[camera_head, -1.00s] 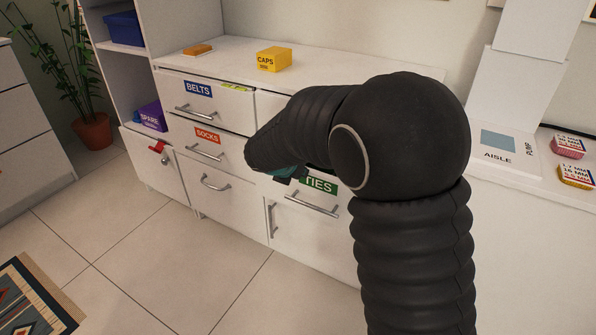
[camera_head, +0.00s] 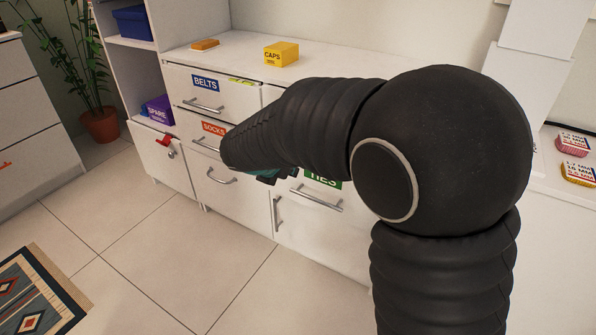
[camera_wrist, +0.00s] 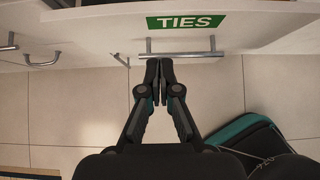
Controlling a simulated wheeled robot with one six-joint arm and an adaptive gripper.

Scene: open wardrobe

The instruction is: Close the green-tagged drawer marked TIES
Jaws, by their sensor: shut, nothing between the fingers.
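The white TIES drawer front carries a green tag (camera_head: 322,179) that my arm partly covers in the head view. A metal bar handle (camera_head: 316,200) sits below the tag. In the wrist view, the tag (camera_wrist: 185,23) is at the top and the bar handle (camera_wrist: 180,54) just below it. My gripper (camera_wrist: 166,66) is shut and empty, its fingertips close to the handle's left half. I cannot tell whether they touch it.
The BELTS drawer (camera_head: 205,84) and SOCKS drawer (camera_head: 214,128) are at the left. A yellow CAPS box (camera_head: 281,54) and an orange item (camera_head: 205,44) sit on the top. A vertical handle (camera_head: 276,213) is left of TIES. The tiled floor (camera_head: 130,235) in front is clear.

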